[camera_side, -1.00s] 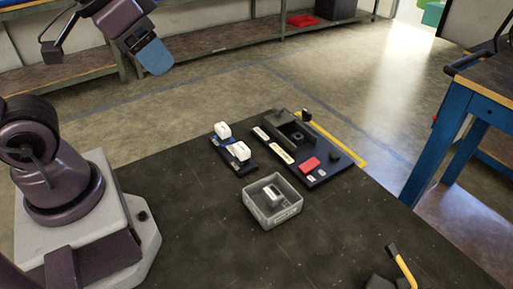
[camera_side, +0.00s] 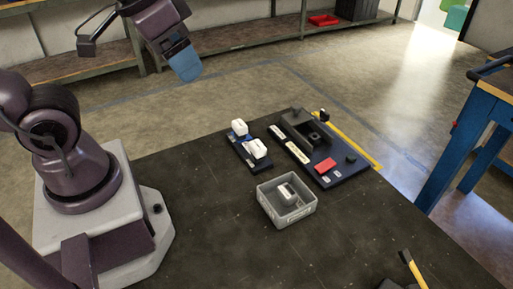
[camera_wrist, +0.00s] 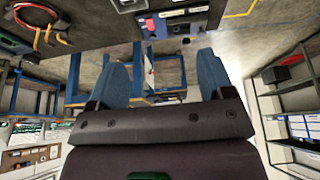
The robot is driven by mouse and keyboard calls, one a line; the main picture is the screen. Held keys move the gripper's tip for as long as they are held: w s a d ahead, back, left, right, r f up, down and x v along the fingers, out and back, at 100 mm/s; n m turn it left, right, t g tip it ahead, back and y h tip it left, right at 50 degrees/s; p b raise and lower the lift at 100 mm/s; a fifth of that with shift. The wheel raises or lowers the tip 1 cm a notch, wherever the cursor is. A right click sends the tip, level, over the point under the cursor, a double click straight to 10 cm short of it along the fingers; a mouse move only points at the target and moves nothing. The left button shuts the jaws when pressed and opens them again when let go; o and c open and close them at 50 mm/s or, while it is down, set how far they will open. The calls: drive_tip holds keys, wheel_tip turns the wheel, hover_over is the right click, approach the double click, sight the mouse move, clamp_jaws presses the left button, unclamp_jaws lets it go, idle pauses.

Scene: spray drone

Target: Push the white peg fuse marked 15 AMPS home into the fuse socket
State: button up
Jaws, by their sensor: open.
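Two white peg fuses, the rear one (camera_side: 239,127) and the front one (camera_side: 258,148), stand in a dark narrow rack (camera_side: 247,161) in the side view. Another white piece (camera_side: 287,191) lies in a grey open bin (camera_side: 299,213). The amp markings are too small to read, so I cannot tell which is the 15 AMPS fuse. The dark fuse socket (camera_side: 314,137) is on a dark board (camera_side: 347,174) right of the rack and looks empty. My gripper (camera_side: 188,75) is high, left of and away from these. In the wrist view its blue fingers (camera_wrist: 164,70) are apart with nothing held.
A red block (camera_side: 325,165) and a small black knob (camera_side: 351,159) sit on the board. A yellow-handled tool (camera_side: 413,268) lies at the table's front right. The dark table between my base and the bin is clear. A blue workbench (camera_side: 484,125) stands at the right.

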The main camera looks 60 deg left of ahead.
drive_tip(key=w+a+f+n+g, duration=0.1)
drive_tip(key=w+f+n+g, duration=0.15)
drive_tip(key=w+f, duration=0.3)
drive_tip(key=n+g, duration=0.2)
drive_tip(key=n, duration=1.2)
hover_over(257, 145)
drive_tip(key=shift+m, duration=0.25)
wheel_tip(257, 145, down, 15)
drive_tip(key=shift+s+r, duration=0.1)
drive_tip(key=shift+s, duration=0.05)
drive_tip(key=shift+w+r+n, duration=0.1)
drive_tip(key=shift+w+n, duration=0.15)
drive_tip(key=shift+n, duration=0.65)
drive_tip(key=shift+f, duration=4.5)
